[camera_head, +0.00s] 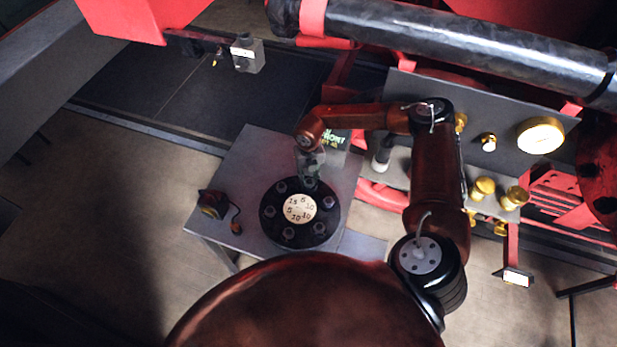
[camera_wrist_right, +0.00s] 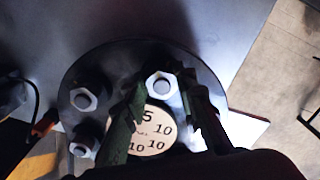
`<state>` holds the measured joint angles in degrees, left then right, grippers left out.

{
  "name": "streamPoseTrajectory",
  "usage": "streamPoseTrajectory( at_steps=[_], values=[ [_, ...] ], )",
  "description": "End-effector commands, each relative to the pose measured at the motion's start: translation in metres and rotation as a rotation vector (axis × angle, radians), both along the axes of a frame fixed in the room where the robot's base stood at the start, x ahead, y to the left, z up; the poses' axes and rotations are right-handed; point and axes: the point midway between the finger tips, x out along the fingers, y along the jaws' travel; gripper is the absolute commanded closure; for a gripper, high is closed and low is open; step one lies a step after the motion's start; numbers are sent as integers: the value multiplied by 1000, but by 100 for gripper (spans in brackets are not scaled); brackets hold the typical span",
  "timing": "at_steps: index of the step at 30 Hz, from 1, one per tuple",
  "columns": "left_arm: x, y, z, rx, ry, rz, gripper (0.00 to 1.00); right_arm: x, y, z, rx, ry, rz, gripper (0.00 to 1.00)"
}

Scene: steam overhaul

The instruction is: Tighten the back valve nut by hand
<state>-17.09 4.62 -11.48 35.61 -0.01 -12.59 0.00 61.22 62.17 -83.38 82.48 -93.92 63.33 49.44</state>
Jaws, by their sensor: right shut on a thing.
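A round black valve flange (camera_head: 268,220) with several nuts around a pale numbered dial (camera_head: 299,209) lies on the grey table. My right gripper (camera_head: 310,172) reaches down from above to the back valve nut (camera_head: 310,183), on the far side of the flange. In the right wrist view, the bright hex nut (camera_wrist_right: 161,85) shows between the two dark fingers of the gripper (camera_wrist_right: 166,95), which is shut on it. The fingers hide parts of the flange and dial. My left gripper is not in view.
A panel with brass fittings (camera_head: 483,187) stands at the right. A thick dark pipe (camera_head: 450,40) crosses the top.

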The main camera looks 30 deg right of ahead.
Motion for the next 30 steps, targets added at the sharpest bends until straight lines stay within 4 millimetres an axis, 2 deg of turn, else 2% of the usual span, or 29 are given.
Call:
streamPoseTrajectory(
  at_steps=[15,22,30],
  values=[
    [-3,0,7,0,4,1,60,-3,-3,-1,0,3,-431,99],
    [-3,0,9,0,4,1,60,-4,-4,-1,-1,3,-545,98],
    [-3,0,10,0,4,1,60,-4,-5,-1,-1,2,-600,98]
  ],
)
